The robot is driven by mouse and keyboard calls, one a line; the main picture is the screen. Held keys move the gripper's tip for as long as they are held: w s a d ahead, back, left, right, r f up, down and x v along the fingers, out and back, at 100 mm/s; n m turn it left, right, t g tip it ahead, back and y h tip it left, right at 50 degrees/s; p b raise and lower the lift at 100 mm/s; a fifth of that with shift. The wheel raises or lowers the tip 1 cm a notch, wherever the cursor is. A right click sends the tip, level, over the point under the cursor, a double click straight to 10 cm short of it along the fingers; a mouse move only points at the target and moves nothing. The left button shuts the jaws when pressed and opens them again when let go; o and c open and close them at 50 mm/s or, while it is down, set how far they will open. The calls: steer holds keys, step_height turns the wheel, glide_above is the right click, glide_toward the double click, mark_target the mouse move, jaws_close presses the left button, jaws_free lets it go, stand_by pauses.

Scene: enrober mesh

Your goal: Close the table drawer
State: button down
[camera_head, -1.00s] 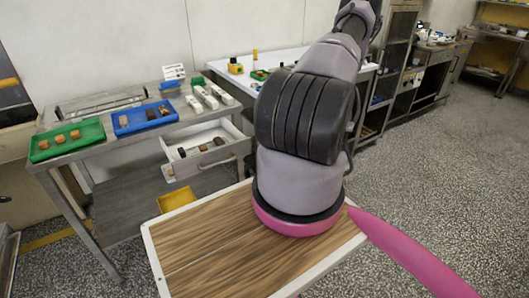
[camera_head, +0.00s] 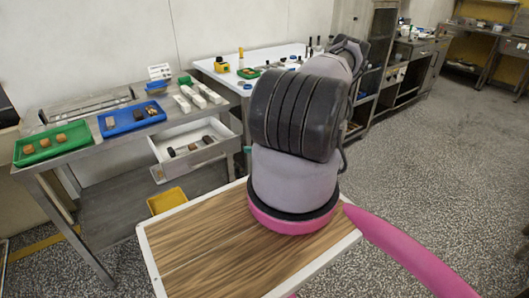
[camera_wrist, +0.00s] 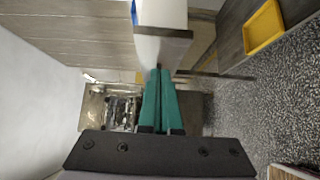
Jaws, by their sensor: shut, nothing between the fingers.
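The table drawer (camera_head: 166,155) is pulled out from under the steel table (camera_head: 62,160) in the head view. It is a white-lined metal drawer with several small dark and brown items inside. My gripper is mostly hidden behind my arm in the head view; a bit of teal finger (camera_head: 247,150) shows just right of the drawer front. In the wrist view, my gripper (camera_wrist: 158,70) has its two teal fingers together and empty. The tips are close to the lower edge of what looks like the drawer front (camera_wrist: 163,34); I cannot tell whether they touch.
A green tray (camera_head: 74,150) and a blue tray (camera_head: 128,127) with small blocks sit on the table. A yellow bin (camera_head: 166,200) is below the drawer. A white-topped table (camera_head: 222,75) with tools stands behind. Speckled floor is open on the right.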

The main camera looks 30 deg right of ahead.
mark_target(236, 144)
steer(key=shift+w, duration=1.9)
